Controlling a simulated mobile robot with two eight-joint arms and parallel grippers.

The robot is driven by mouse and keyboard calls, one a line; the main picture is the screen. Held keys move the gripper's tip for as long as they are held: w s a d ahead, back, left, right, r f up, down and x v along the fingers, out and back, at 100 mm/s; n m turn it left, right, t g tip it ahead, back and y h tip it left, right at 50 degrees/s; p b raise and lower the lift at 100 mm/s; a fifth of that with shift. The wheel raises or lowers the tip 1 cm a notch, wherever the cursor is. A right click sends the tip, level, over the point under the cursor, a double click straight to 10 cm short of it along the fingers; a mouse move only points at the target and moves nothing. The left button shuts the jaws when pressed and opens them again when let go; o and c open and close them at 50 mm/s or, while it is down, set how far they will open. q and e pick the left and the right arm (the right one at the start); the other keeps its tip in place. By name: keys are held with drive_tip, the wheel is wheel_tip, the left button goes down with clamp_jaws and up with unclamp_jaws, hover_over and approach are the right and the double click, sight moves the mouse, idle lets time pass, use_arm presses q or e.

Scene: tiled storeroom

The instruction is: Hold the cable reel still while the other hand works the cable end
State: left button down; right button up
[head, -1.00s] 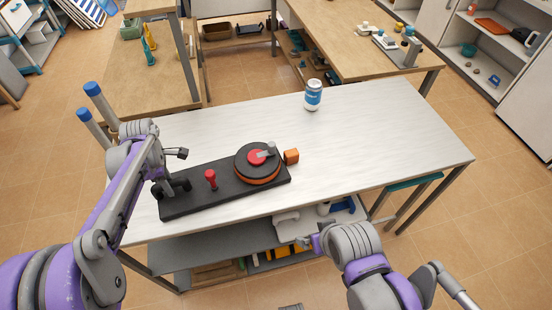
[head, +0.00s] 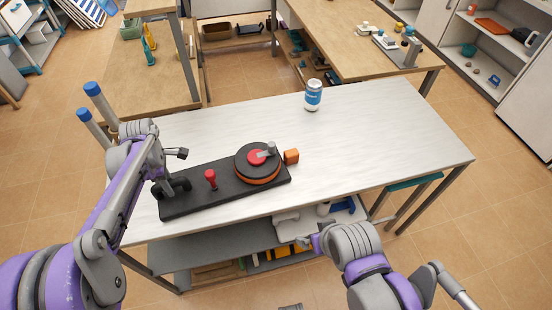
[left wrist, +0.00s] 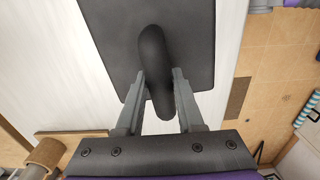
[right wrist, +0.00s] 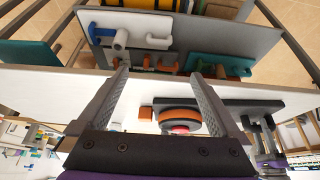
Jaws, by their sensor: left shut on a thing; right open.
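The reel (head: 257,166) is a round black disc with an orange band, a red hub and a grey lever on top. It sits at the right end of a long black base (head: 225,196) on the white table; a red-topped knob (head: 210,179) stands mid-base. My left gripper (head: 171,187) is shut on a black handle at the base's left end; the left wrist view shows the handle (left wrist: 151,45) between the fingers. My right gripper (right wrist: 158,78) is open and empty, off the table's front edge. The reel also shows in the right wrist view (right wrist: 180,116). I cannot make out a cable end.
An orange block (head: 291,157) lies just right of the reel. A white and blue can (head: 313,95) stands at the table's back. The table's right half (head: 400,140) is clear. A lower shelf (head: 215,249) holds several items.

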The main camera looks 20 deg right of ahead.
drive_tip(key=shift+w+r, duration=0.15)
drive_tip(key=c, duration=0.4)
drive_tip(key=w+r+m, duration=0.1)
drive_tip(key=w, duration=0.1)
drive_tip(key=w+r+m, duration=0.1)
drive_tip(key=w+r, duration=0.1)
drive_tip(key=w, duration=0.1)
drive_tip(key=w+r+m+g, duration=0.1)
drive_tip(key=w+r+m, duration=0.1)
drive_tip(key=shift+w+d, duration=0.2)
drive_tip(key=shift+c, duration=0.2)
drive_tip(key=w+r+m+g, duration=0.1)
drive_tip(key=w+r+m, duration=0.25)
drive_tip(key=w, duration=0.45)
drive_tip(key=m+g, duration=0.3)
drive_tip(key=m, duration=0.6)
hover_over(291, 152)
wheel_tip(291, 152, down, 4)
wheel_tip(291, 152, down, 11)
drive_tip(key=shift+s+r, duration=0.1)
drive_tip(key=shift+r, duration=0.1)
clamp_jaws()
